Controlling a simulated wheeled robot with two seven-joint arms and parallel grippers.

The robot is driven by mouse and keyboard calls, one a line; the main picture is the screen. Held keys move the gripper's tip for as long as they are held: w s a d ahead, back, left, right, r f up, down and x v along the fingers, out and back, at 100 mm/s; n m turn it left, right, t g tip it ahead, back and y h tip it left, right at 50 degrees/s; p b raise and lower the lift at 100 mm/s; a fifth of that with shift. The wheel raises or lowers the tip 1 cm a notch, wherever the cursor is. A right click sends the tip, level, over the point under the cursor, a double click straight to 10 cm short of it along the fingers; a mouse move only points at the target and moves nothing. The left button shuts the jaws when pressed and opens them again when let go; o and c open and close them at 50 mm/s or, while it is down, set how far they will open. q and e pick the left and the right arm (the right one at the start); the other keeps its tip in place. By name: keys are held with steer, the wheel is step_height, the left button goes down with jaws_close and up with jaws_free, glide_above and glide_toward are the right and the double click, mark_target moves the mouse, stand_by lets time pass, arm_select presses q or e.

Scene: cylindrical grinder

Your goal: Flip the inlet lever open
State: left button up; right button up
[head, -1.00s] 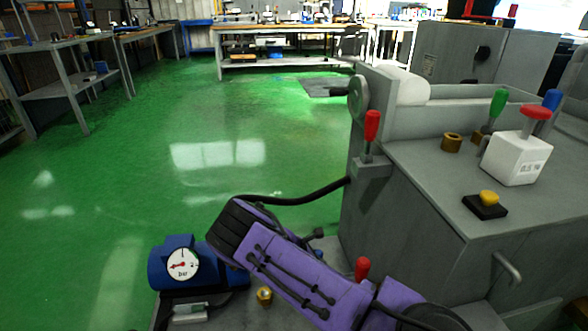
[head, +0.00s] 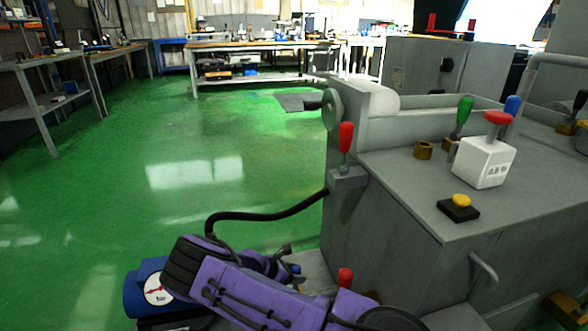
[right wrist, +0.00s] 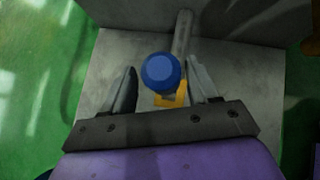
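A lever with a round blue knob (right wrist: 161,71) and a yellow base stands between the fingers of my right gripper (right wrist: 163,80) in the right wrist view. The fingers are apart, one on each side of the knob, with visible gaps. A small blue knob also shows in the head view (head: 295,268), beside the dark tips of my right gripper and partly hidden by my purple arm. No label shows which lever is the inlet one. My left gripper is in neither view now.
A red-handled lever (head: 345,278) stands close to my right arm. The grey grinder (head: 390,215) rises on the right, with another red lever (head: 346,138) on its side. A blue unit with a gauge (head: 158,289) and a black hose (head: 270,215) are near the arm. Green floor lies open left.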

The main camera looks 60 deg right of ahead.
steer(key=shift+s+r, duration=0.1)
steer(key=p+v, duration=0.3)
steer(key=v, duration=0.7)
steer(key=shift+w, duration=0.2)
steer(key=shift+a, duration=0.1)
